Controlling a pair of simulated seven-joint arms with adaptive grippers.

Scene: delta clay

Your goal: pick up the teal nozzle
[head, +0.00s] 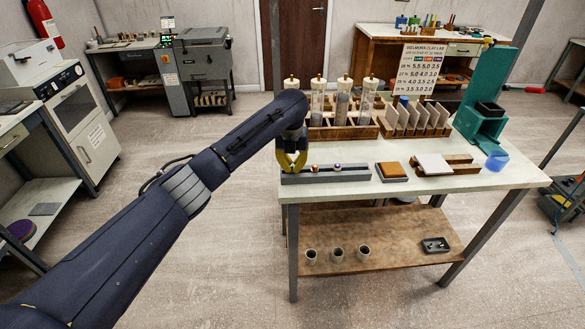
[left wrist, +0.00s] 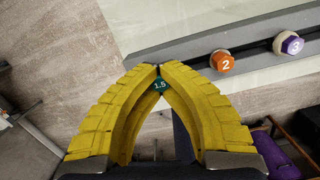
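The teal nozzle (left wrist: 160,85), marked 1.5, shows between the yellow fingertips of my left gripper (left wrist: 159,74) in the left wrist view. The fingers are closed in against its sides and cover part of it. In the head view my left gripper (head: 291,168) points down at the left end of the grey nozzle rack (head: 347,174), and the teal nozzle is hidden there. I cannot tell whether the nozzle is clear of the rack. My right gripper does not show.
An orange nozzle (left wrist: 222,62) marked 2 and a purple nozzle (left wrist: 291,43) marked 3 sit in the rack. Behind stand clear tubes (head: 343,100) in a wooden holder. A teal stand (head: 485,105) is at the right.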

